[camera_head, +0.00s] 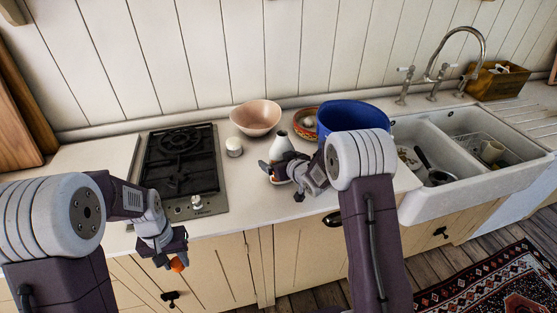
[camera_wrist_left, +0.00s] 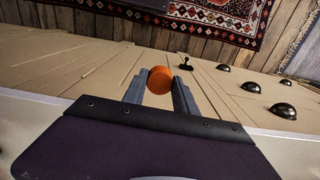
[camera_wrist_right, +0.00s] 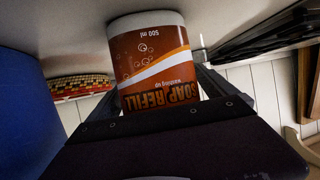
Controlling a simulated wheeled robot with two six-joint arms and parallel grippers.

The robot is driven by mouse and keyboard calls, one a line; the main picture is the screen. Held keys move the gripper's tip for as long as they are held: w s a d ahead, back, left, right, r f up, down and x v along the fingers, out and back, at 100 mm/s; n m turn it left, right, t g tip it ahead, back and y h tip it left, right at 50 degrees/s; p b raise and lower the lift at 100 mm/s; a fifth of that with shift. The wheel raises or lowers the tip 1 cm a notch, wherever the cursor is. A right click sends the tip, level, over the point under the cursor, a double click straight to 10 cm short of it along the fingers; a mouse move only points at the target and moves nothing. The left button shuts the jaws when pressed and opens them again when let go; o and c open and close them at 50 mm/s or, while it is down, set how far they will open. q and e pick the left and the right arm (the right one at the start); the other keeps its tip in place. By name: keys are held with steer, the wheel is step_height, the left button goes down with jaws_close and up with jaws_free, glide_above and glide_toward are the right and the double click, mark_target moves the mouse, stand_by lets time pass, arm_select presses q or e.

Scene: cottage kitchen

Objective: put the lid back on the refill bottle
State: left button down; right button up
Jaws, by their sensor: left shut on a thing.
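The orange lid (camera_head: 177,265) is held between the fingers of my left gripper (camera_head: 170,260), in front of the counter's front edge. In the left wrist view the lid (camera_wrist_left: 160,80) sits between the two fingertips. The refill bottle (camera_head: 281,146) stands upright on the counter, with its white tapered top showing in the head view. In the right wrist view its orange soap label (camera_wrist_right: 157,70) shows upside down. My right gripper (camera_head: 283,172) has its fingers on either side of the bottle's body; whether they press on it is unclear.
A gas hob (camera_head: 181,165) lies left. Some counter is free between hob and bottle.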

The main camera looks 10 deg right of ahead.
arm_select(q)
steer(key=shift+r+p, duration=0.3)
steer(key=shift+r, duration=0.05)
arm_select(e)
steer(key=shift+r, duration=0.4)
arm_select(q)
steer(key=shift+f+b, duration=0.35)
arm_select(e)
steer(key=v, duration=1.2)
steer(key=shift+f, duration=0.25)
steer(key=m+g+h, duration=0.2)
steer(key=g+h, duration=0.1)
steer(key=g, duration=0.1)
glide_above(312, 212)
steer(key=w+a, duration=0.2)
step_height(312, 212, down, 5)
steer(key=shift+d+f, duration=0.1)
steer(key=s+a+f+g, duration=0.1)
steer(key=s+f+g, duration=0.1)
steer(key=s, duration=0.6)
steer(key=s+a+f+m+g, duration=0.1)
steer(key=s+f+g, duration=0.1)
steer(key=s+g, duration=0.3)
steer(key=s, duration=0.4)
steer(key=shift+s+a+f, duration=0.25)
steer(key=shift+s+a, duration=0.05)
steer(key=shift+a, duration=0.05)
steer(key=shift+o, duration=0.4)
